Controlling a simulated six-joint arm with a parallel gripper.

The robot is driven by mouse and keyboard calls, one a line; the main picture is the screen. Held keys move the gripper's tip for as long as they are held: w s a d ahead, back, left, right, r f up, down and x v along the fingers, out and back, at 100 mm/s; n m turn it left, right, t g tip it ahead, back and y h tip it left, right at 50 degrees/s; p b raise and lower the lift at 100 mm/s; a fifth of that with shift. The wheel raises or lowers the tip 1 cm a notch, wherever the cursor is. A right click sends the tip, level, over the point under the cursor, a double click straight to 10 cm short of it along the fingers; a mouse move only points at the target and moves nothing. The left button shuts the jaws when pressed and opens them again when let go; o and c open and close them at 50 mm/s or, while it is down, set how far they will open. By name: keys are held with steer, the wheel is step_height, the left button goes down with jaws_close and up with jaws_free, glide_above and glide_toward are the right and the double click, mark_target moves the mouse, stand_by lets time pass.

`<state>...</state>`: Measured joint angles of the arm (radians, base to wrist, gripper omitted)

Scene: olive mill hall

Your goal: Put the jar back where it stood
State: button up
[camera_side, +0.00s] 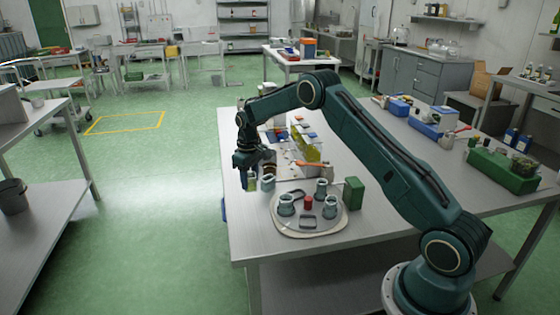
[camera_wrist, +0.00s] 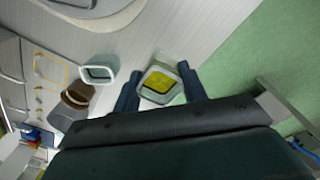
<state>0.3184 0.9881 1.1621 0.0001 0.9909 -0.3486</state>
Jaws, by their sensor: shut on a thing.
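My gripper (camera_side: 250,172) points down near the table's left edge and is shut on a jar with yellow-green contents (camera_side: 251,184). In the wrist view the jar (camera_wrist: 161,84) shows from above between the two fingers of my gripper (camera_wrist: 159,70). I cannot tell whether its base touches the table. A grey-rimmed jar (camera_side: 268,184) stands just to its right; it also shows in the wrist view (camera_wrist: 98,72), apart from my fingers. A light tray (camera_side: 283,228) nearer the camera bears several grey-rimmed jars and a small red item (camera_side: 308,203).
A green block (camera_side: 353,192) stands right of the tray. Behind the held jar are a brown item (camera_wrist: 76,95), yellow containers (camera_side: 300,141) and small items. The green floor drops away past the table's left edge. Bare tabletop (camera_side: 257,240) lies in front of the tray.

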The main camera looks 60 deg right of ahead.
steer(key=shift+f, duration=1.4)
steer(key=shift+f, duration=1.6)
stand_by(1.2)
steer(key=o, duration=1.2)
steer(key=shift+c, duration=0.2)
steer(key=shift+r, duration=4)
steer(key=shift+r, duration=0.15)
